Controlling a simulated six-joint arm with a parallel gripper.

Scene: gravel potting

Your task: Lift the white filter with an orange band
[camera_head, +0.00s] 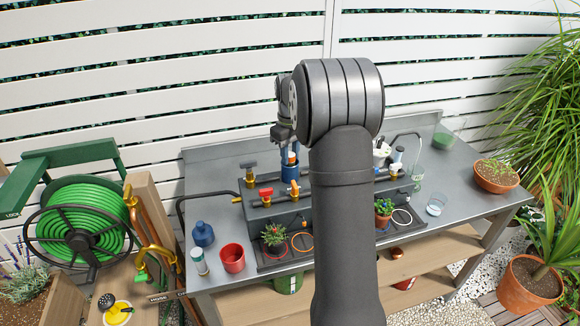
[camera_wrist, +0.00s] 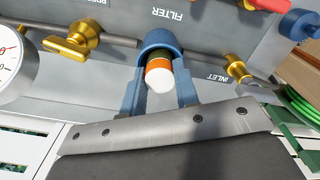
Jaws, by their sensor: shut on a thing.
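The white filter with an orange band (camera_wrist: 159,78) shows end-on in the wrist view, its white end towards my wrist. My gripper also shows in the head view (camera_head: 290,166), pointing down over the bench panel (camera_head: 262,212). A blue rounded part lies around the filter's far end. Whether the filter is still seated there or clear of it, I cannot tell.
Brass valves (camera_wrist: 78,38) and a gauge (camera_wrist: 12,62) flank the filter spot. A terracotta pot (camera_head: 496,178) stands at the right. My arm hides the bench's middle.

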